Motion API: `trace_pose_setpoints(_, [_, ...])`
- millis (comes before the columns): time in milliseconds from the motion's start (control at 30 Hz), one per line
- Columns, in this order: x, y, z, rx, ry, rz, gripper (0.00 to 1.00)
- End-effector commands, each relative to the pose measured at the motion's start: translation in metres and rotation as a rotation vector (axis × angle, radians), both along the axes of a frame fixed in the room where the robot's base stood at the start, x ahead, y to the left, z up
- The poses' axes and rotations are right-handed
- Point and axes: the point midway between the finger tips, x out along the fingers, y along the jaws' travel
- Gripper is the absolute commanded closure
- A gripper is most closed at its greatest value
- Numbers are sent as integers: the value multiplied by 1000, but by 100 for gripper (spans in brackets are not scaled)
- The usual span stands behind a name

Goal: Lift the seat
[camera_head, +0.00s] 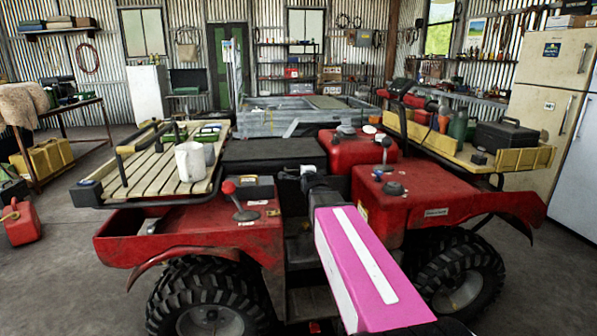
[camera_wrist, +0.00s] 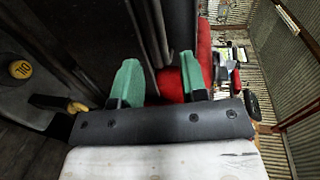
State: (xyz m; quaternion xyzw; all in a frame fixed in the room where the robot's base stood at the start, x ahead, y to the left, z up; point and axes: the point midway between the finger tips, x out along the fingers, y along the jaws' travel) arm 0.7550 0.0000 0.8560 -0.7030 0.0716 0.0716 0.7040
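The black flat seat (camera_head: 275,153) lies in the middle of the red quad, between the slatted rack and the red tank bodywork. It looks down and level. My gripper is just at the seat's near right corner in the head view, largely hidden behind my pink arm. In the wrist view, my gripper (camera_wrist: 160,78) has two green fingers spread apart. Dark surfaces with a ribbed edge, apparently the seat (camera_wrist: 100,30), lie just beyond the fingertips. Red bodywork shows behind the right finger. I cannot tell whether either finger touches the seat.
A lever with a red knob (camera_head: 228,187) stands near the seat's front left. The red tank bodywork (camera_head: 362,148) borders the seat's right. A yellow oil cap (camera_wrist: 20,69) shows at left in the wrist view.

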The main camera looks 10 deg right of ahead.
Motion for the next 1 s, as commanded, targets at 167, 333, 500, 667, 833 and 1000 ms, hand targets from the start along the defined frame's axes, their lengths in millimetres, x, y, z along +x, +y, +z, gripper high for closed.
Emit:
trace_pose_setpoints(167, [24, 0, -5, -2, 1, 0, 60])
trace_pose_setpoints(333, [54, 0, -11, -3, 1, 1, 60])
trace_pose_setpoints(500, [83, 0, -17, -3, 2, 1, 60])
trace_pose_setpoints(667, [97, 0, -20, -3, 2, 1, 60])
trace_pose_setpoints(833, [99, 0, -21, -3, 2, 1, 60])
trace_pose_setpoints(1000, [99, 0, -21, -3, 2, 1, 70])
